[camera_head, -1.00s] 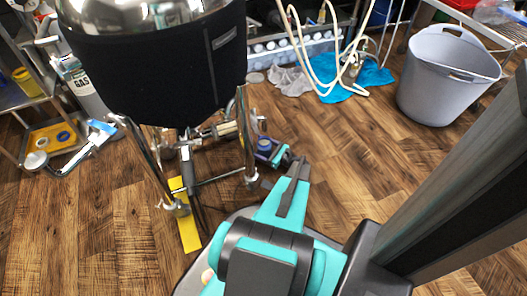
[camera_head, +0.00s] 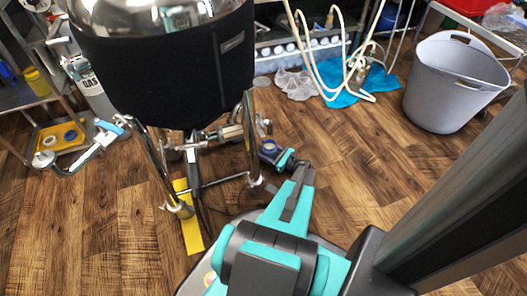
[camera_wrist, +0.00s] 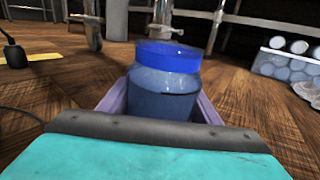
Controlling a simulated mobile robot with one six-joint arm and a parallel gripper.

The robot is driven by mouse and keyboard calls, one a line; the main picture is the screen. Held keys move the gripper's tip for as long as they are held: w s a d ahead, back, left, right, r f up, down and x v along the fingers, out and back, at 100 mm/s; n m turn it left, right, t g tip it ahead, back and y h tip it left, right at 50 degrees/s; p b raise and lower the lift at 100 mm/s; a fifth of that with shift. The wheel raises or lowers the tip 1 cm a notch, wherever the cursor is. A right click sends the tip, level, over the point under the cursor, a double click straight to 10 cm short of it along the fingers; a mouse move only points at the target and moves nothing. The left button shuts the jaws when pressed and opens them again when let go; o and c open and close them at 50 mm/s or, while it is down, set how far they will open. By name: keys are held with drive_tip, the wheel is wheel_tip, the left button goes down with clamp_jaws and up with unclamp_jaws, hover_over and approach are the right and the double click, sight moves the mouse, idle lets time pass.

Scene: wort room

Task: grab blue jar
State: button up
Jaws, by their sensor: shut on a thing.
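The blue jar (camera_wrist: 165,82) stands upright between the two purple fingers of my gripper (camera_wrist: 163,108) in the wrist view. It has a bright blue lid and a darker blue, see-through body. In the head view the jar (camera_head: 269,147) shows small beside the foot of the large black-wrapped vessel, at the end of my teal arm. My gripper (camera_head: 272,153) is shut on the jar there. The jar's lower part is hidden behind my gripper's palm in the wrist view. I cannot tell whether its base touches the floor.
The steel-legged vessel (camera_head: 165,75) stands close to the left of the jar. A yellow strip (camera_head: 187,218) lies under its legs. A grey tub (camera_head: 452,85), a blue cloth (camera_head: 345,88) and looped hoses are farther back. Open wooden floor (camera_head: 350,150) lies to the right.

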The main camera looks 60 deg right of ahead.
drive_tip(key=shift+r+p, duration=0.35)
drive_tip(key=shift+r, duration=0.3)
drive_tip(key=r+p, duration=0.1)
drive_tip(key=r, duration=0.1)
drive_tip(key=shift+s+r+p, duration=0.2)
drive_tip(key=shift+r+p, duration=0.1)
drive_tip(key=shift+p, duration=0.05)
drive_tip(key=s+a+p, duration=0.2)
drive_tip(key=s, duration=0.5)
drive_tip(key=s+a+p, duration=0.2)
drive_tip(key=s+a, duration=0.1)
drive_tip(key=s, duration=0.4)
drive_tip(key=shift+s+r, duration=0.35)
drive_tip(key=shift+r, duration=0.1)
